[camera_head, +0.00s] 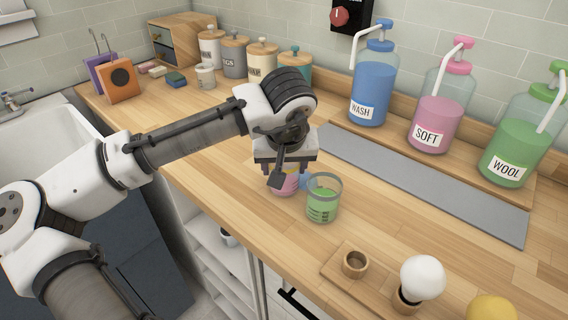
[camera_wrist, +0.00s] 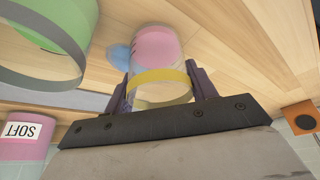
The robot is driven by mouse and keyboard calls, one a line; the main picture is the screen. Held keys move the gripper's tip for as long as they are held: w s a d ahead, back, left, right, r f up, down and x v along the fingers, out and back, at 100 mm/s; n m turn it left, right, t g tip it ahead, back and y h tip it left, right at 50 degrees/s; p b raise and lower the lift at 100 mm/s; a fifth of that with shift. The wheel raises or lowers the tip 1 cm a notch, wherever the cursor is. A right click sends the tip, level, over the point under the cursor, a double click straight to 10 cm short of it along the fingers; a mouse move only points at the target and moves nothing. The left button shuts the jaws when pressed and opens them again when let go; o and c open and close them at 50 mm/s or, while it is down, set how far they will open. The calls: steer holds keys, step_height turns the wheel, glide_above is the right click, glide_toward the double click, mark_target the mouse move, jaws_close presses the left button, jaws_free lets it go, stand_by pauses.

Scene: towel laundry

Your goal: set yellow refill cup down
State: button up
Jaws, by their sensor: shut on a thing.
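The yellow refill cup (camera_head: 291,184) is a clear cup with pink contents, partly hidden behind my gripper in the head view. In the wrist view the cup (camera_wrist: 157,50) shows a yellow band at its rim. My gripper (camera_head: 281,176) points down at the counter, and its two dark fingers (camera_wrist: 162,88) are shut on the cup, one on each side. The cup looks upright, at or just above the wooden counter; I cannot tell whether its base touches. A clear cup with green contents and a grey rim (camera_head: 322,199) stands close on its right.
A small blue thing (camera_head: 306,180) lies between the cups. Blue WASH (camera_head: 372,83), pink SOFT (camera_head: 436,118) and green WOOL (camera_head: 515,140) dispensers stand behind a grey mat (camera_head: 420,185). A wooden holder (camera_head: 333,277) with a white ball (camera_head: 422,277) is at front. Bare counter (camera_head: 400,225) lies right.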

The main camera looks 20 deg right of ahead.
steer(key=shift+f, duration=0.15)
steer(key=o, duration=1)
steer(key=shift+c, duration=0.2)
steer(key=v, duration=1.2)
steer(key=shift+r+b, duration=0.2)
steer(key=shift+b, duration=0.2)
